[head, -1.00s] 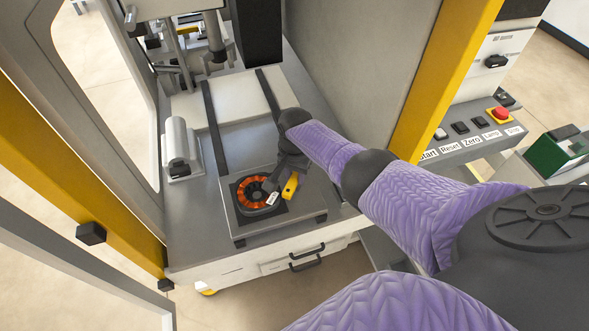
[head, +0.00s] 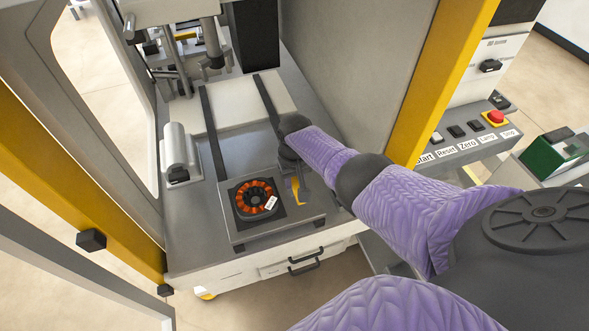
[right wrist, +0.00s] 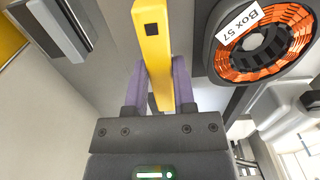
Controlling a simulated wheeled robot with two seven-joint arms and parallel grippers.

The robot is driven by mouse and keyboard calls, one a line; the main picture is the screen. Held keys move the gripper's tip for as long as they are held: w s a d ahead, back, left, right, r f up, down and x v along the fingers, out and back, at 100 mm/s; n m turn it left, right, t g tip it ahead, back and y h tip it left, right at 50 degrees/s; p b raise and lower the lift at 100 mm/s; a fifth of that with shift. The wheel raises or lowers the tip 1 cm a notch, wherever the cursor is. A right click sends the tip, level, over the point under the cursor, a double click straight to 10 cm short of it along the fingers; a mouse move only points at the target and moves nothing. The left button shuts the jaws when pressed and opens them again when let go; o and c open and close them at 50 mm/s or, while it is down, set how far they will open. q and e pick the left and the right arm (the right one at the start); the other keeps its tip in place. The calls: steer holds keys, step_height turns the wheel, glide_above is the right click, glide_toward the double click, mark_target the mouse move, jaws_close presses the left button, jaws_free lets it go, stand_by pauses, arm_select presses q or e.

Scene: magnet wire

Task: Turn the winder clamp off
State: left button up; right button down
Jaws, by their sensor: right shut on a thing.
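The winder clamp shows as a yellow lever (head: 297,192) at the right side of the small plate that holds the copper coil (head: 242,206). In the right wrist view the yellow lever (right wrist: 154,45) runs up between my purple fingers. My right gripper (right wrist: 160,92) is shut on it. In the head view my right gripper (head: 294,178) reaches down over the lever from the right and partly hides it. My left gripper is not in view.
The plate's front edge (head: 275,232) has dark stops. A grey cylinder (head: 177,150) stands at the left, and a grey wall (head: 345,80) rises close on the right. A control panel with a red button (head: 495,117) lies beyond the yellow post (head: 445,70).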

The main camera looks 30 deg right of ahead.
mark_target(295, 182)
stand_by(0.6)
steer(key=shift+c, duration=2.2)
jaws_free()
step_height(295, 182, up, 10)
steer(key=p, duration=0.5)
steer(key=shift+p, duration=0.3)
